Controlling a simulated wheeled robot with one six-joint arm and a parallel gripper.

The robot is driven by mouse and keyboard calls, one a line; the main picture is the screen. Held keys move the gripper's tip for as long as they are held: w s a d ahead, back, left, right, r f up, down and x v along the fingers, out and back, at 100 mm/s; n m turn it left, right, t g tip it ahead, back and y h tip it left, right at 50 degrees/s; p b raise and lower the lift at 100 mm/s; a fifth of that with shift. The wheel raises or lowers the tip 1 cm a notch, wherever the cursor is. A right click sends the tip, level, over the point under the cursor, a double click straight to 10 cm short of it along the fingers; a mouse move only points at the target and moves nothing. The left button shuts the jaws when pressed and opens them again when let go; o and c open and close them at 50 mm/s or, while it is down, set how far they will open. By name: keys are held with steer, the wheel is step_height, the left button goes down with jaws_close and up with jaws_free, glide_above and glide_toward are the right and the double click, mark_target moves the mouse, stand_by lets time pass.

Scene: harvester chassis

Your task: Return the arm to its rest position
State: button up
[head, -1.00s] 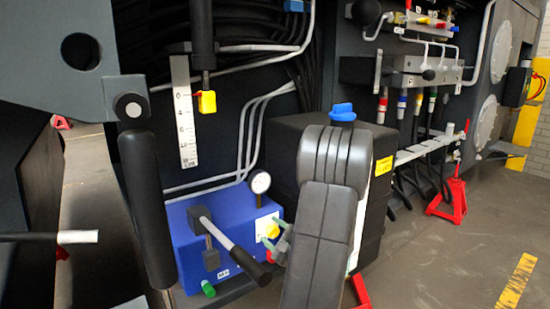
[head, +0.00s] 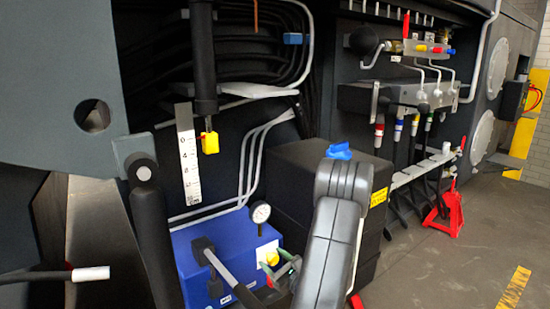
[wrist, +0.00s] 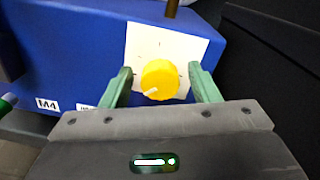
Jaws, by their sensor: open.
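My gripper (wrist: 160,70) is open, its two green fingers on either side of a yellow knob (wrist: 159,79) with a gap to each. The knob has a white pointer and sits on a white dial plate (wrist: 140,45) on a blue box (wrist: 60,50). In the head view, the blue box (head: 195,260) stands low at centre left. The green fingers (head: 284,268) show at its right end, near the knob (head: 272,257). My grey arm (head: 335,225) reaches up from the bottom edge and hides part of the black box behind it.
A black lever handle (head: 240,295) sticks out from the blue box, and a pressure gauge (head: 261,213) stands on top. A black stacked box (head: 300,160) is close right of the blue box. A red jack stand (head: 445,212) stands farther right.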

steer(key=m+p, duration=0.2)
steer(key=p, duration=0.1)
steer(key=m+p, duration=0.3)
steer(key=shift+r+m+p, duration=0.2)
steer(key=shift+m+p, duration=0.1)
steer(key=shift+p, duration=0.05)
steer(key=shift+f+m+p, duration=0.15)
steer(key=shift+m+p, duration=0.7)
steer(key=shift+m, duration=0.05)
